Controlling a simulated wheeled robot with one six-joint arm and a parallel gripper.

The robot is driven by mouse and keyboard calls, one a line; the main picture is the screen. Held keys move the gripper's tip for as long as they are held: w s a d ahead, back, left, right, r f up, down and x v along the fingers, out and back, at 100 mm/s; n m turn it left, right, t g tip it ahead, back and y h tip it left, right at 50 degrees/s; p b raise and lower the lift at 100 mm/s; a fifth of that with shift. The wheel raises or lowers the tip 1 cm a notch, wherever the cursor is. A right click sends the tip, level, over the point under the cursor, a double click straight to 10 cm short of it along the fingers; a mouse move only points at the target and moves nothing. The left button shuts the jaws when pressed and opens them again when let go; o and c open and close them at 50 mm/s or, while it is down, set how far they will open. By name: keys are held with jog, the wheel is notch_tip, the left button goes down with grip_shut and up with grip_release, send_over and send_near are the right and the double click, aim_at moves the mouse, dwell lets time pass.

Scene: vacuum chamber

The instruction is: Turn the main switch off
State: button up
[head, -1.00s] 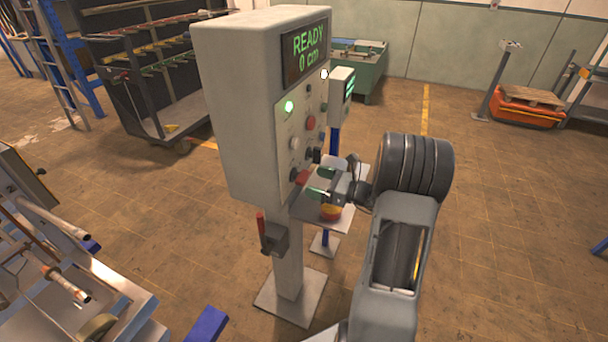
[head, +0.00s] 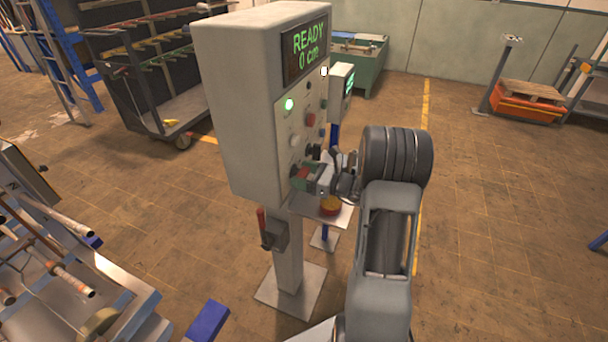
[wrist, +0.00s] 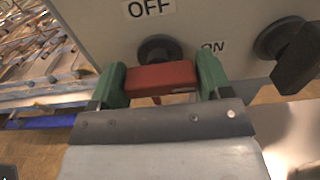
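The main switch is a red handle (wrist: 160,78) on a round black base, on the front of the grey control cabinet (head: 240,110). In the wrist view the handle lies level, with the OFF label (wrist: 150,7) above it and the ON label (wrist: 213,47) to its right. My gripper (wrist: 162,82) has its two green fingers at the handle's left and right ends. Both fingers appear to touch it, so it looks shut on the handle. In the head view my gripper (head: 318,180) is at the cabinet's lower front, and its fingers partly hide the switch.
A black knob (wrist: 297,58) sits just right of the switch. The cabinet display (head: 307,45) reads READY 0 cm. A red-and-yellow button (head: 330,205) is below my gripper. A red-handled lever (head: 262,228) hangs under the cabinet. Open floor lies to the right.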

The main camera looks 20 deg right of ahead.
jog(key=c, duration=0.5)
